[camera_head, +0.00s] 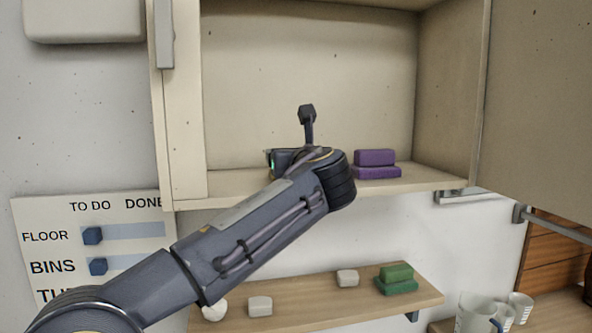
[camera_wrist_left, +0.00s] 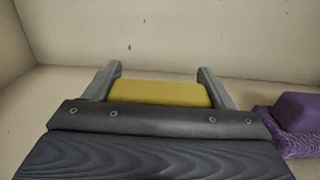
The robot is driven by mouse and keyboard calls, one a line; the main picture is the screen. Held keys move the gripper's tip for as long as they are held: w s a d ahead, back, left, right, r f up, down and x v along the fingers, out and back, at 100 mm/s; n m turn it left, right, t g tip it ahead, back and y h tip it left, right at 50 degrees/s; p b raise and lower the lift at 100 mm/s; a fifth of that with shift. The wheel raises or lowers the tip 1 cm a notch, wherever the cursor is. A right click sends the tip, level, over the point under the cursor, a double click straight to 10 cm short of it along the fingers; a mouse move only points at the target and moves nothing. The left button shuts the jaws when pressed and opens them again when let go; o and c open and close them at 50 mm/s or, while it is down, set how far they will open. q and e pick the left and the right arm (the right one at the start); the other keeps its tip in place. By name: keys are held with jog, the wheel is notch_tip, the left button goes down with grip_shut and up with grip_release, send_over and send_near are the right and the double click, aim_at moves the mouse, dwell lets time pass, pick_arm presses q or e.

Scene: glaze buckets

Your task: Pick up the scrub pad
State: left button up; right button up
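A yellow block (camera_wrist_left: 160,93), which looks like the scrub pad, lies in the cabinet. In the left wrist view it sits between the two fingers of my left gripper (camera_wrist_left: 160,86) and nearly fills the gap. One finger is at each end of it; I cannot tell whether they press on it. Its lower part is hidden by the gripper body. In the head view my left arm and wrist reach into the cabinet and hide the yellow block. My right gripper is not in view.
A purple stack (camera_head: 376,164) stands close to the right of my left gripper, and also shows in the wrist view (camera_wrist_left: 296,122). The open cabinet (camera_head: 310,60) has side walls. A lower shelf (camera_head: 315,293) holds white blocks (camera_head: 260,306) and a green stack (camera_head: 397,279). Mugs (camera_head: 478,312) stand lower right.

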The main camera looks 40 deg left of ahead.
pick_arm(q)
jog(key=c, duration=0.4)
jog(key=shift+o, duration=0.2)
jog(key=shift+r, duration=0.15)
jog(key=shift+r, duration=0.25)
notch_tip(320, 180, up, 2)
jog(key=shift+r+p, duration=0.1)
jog(key=shift+p, duration=0.3)
jog(key=s+d+r+p, duration=0.1)
jog(key=s+d+r, duration=0.1)
jog(key=d+r, duration=0.3)
jog(key=s+d+r, duration=0.2)
jog(key=d+r, duration=0.3)
jog(key=d, duration=0.3)
jog(key=shift+s+d+p, duration=0.15)
jog(key=shift+s+p, duration=0.15)
jog(key=shift+p, duration=0.05)
